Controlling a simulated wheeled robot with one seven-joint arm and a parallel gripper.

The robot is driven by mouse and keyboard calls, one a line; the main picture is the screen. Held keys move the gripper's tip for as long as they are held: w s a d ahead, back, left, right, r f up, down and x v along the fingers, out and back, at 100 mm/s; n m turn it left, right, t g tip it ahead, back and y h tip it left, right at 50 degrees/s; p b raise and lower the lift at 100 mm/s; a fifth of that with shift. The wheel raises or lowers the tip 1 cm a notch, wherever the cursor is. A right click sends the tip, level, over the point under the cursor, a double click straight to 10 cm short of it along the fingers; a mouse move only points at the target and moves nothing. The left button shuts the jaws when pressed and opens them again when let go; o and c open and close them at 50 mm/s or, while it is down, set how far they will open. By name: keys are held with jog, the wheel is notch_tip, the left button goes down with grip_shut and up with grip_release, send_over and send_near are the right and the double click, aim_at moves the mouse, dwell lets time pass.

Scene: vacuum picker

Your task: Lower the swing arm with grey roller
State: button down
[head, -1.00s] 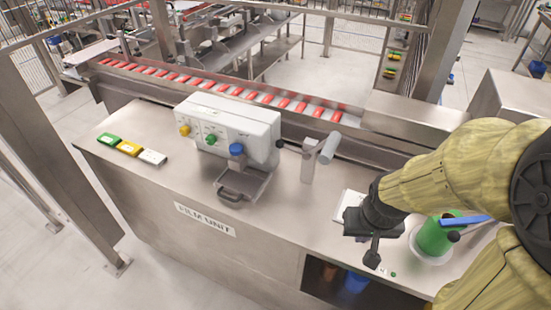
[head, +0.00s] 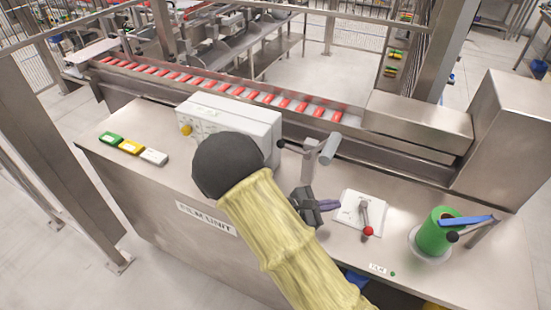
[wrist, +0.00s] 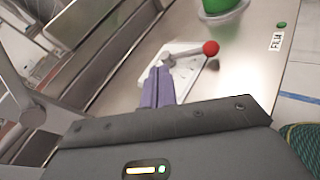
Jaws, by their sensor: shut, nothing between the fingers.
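The swing arm's grey roller (head: 329,147) is raised on top of an upright metal post (head: 308,163) in the middle of the counter. A black knob (head: 282,143) sticks out to its left. My gripper (head: 328,204) is below and slightly right of the post, apart from the roller. Its purple fingers are together and empty; they also show in the wrist view (wrist: 157,88). A grey part at the left edge of the wrist view (wrist: 14,105) may belong to the swing arm; I cannot tell.
A white plate (head: 350,212) with a red-balled lever (head: 367,230) lies right of my gripper. A green roll (head: 436,236) with a blue arm (head: 468,219) stands further right. A white control box (head: 258,128) is partly hidden by my arm. The conveyor (head: 225,85) runs behind.

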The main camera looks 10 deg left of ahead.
jog(key=w+a+n+t, duration=0.1)
jog(key=a+n+t, duration=0.1)
jog(key=a, duration=0.1)
jog(key=w+a+n+t, duration=0.1)
jog(key=a+n+t, duration=0.1)
jog(key=a+t, duration=0.1)
jog(key=w+a+n+t, duration=0.2)
jog(key=shift+a+y, duration=0.4)
jog(key=a+n+t+y, duration=0.2)
jog(key=a, duration=0.1)
jog(key=a+n+t+y, duration=0.2)
jog(key=a, duration=0.2)
jog(key=a+n+t+y, duration=0.2)
jog(key=a+n+t, duration=0.1)
jog(key=a, duration=0.1)
jog(key=shift+w+f, duration=0.15)
jog(key=shift+w, duration=0.2)
jog(key=shift+w, duration=0.1)
jog(key=p+x, duration=0.3)
jog(key=x, duration=0.7)
jog(key=shift+d, duration=0.1)
jog(key=shift+a, duration=0.25)
